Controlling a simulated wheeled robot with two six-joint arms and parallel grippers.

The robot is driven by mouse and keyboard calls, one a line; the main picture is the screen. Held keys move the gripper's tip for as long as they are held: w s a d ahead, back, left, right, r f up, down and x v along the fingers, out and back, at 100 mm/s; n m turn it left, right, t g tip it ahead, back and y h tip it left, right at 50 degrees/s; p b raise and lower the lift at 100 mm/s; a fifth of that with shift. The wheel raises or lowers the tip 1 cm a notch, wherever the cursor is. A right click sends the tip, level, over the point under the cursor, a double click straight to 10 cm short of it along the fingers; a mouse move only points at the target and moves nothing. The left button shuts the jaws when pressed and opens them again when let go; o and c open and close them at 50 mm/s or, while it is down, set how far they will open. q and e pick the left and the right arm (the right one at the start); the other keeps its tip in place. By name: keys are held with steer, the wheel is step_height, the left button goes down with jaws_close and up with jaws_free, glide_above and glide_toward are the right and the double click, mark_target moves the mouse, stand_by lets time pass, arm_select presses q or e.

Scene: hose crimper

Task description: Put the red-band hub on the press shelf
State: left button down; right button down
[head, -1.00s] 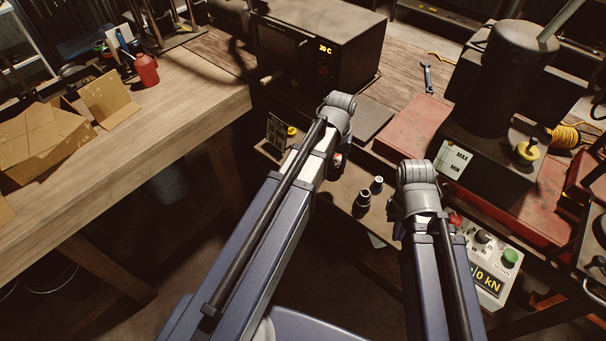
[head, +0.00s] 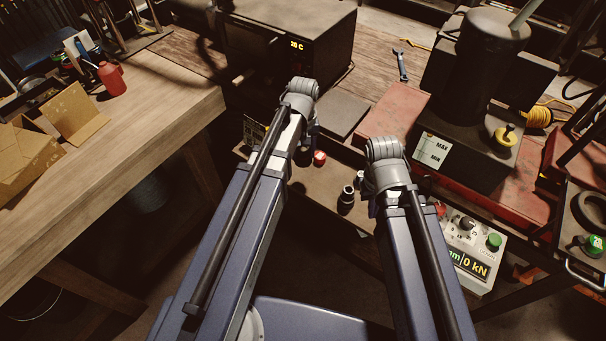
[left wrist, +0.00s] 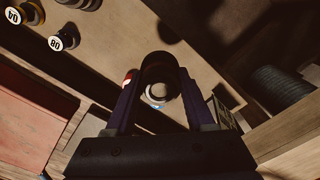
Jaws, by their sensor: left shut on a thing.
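My left gripper (left wrist: 160,95) is shut on a dark hollow cylinder (left wrist: 160,62), held upright between its fingers above a brown shelf surface (left wrist: 120,38). I see into its open end, where a pale ring shows. I cannot make out a red band on it. In the head view my left gripper is mostly hidden under its wrist. A small red-topped part (head: 320,158) stands on the shelf just right of that wrist. It also shows as a red and white edge (left wrist: 127,78) beside the left finger. My right gripper is hidden under its own wrist.
Dark small cylinders (head: 346,197) stand on the shelf between my arms; the wrist view shows numbered round tops (left wrist: 62,44). An oven (head: 290,45) stands behind. The press body (head: 485,65) and kN control panel (head: 465,248) are at right. A wooden bench (head: 150,140) lies left.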

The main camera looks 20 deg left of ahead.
arm_select(q)
steer(key=shift+f+b, duration=4.35)
steer(key=shift+f, duration=0.35)
steer(key=shift+f, duration=0.15)
steer(key=shift+c, duration=1.3)
jaws_free()
step_height(320, 180, up, 12)
steer(key=p, duration=1.2)
steer(key=shift+r, duration=0.25)
steer(key=s+d+m+y, duration=0.1)
steer(key=s+d+m, duration=0.7)
steer(key=s, duration=0.6)
steer(key=shift+s+d+m, duration=0.2)
steer(key=shift+d+m, duration=0.2)
steer(key=shift+d, duration=0.85)
